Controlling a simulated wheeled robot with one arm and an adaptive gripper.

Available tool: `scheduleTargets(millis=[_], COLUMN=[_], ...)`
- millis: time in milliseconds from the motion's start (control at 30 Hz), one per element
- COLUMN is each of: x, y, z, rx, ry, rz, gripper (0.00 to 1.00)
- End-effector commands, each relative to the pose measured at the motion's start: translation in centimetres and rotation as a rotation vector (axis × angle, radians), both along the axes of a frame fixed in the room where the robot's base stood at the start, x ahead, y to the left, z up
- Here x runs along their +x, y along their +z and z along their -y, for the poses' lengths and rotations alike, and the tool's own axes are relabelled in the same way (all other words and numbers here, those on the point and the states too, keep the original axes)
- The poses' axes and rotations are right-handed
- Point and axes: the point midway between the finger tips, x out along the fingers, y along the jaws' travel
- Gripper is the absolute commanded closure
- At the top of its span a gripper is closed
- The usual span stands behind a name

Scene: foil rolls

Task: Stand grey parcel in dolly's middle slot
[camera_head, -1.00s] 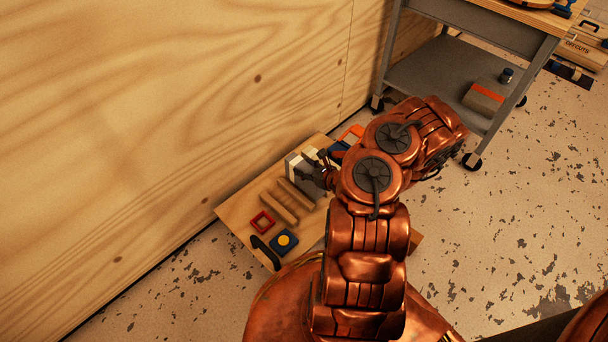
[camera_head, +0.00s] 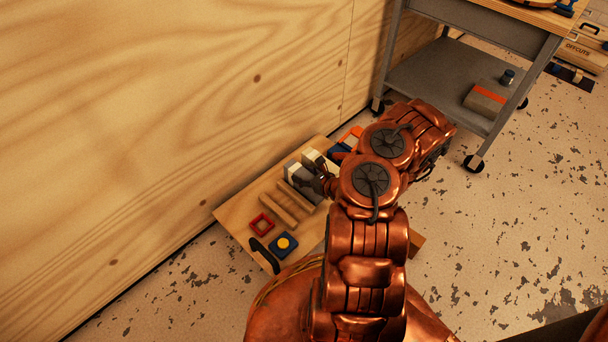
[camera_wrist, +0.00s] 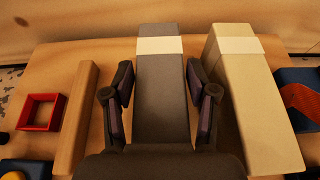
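The grey parcel (camera_wrist: 161,95), a tall block with a pale band, stands in the middle of the wrist view. In the head view its top (camera_head: 295,172) shows beside my gripper (camera_head: 322,182). In the wrist view my gripper (camera_wrist: 160,88) has one finger on each side of the parcel, with narrow gaps, so it looks open around it. A wooden rail (camera_wrist: 77,118) lies left of the parcel. A beige parcel (camera_wrist: 250,100) with a pale band stands to its right, apart. The wooden board (camera_head: 236,213) carries these; my arm hides its right part, and I cannot make out the slots.
A red square frame (camera_wrist: 41,111) and a blue block with a yellow disc (camera_head: 284,244) lie left of the rails. A blue and orange item (camera_wrist: 300,97) is right of the beige parcel. A plywood wall (camera_head: 180,100) rises close behind. A grey cart (camera_head: 440,75) stands beyond.

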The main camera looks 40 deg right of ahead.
Motion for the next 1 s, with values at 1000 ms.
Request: scheduleTargets(millis=[1000], x=[-5.9], y=[3.0], z=[0.9], rx=[0.002], ry=[-0.005], rz=[-0.002], gripper=[0.25])
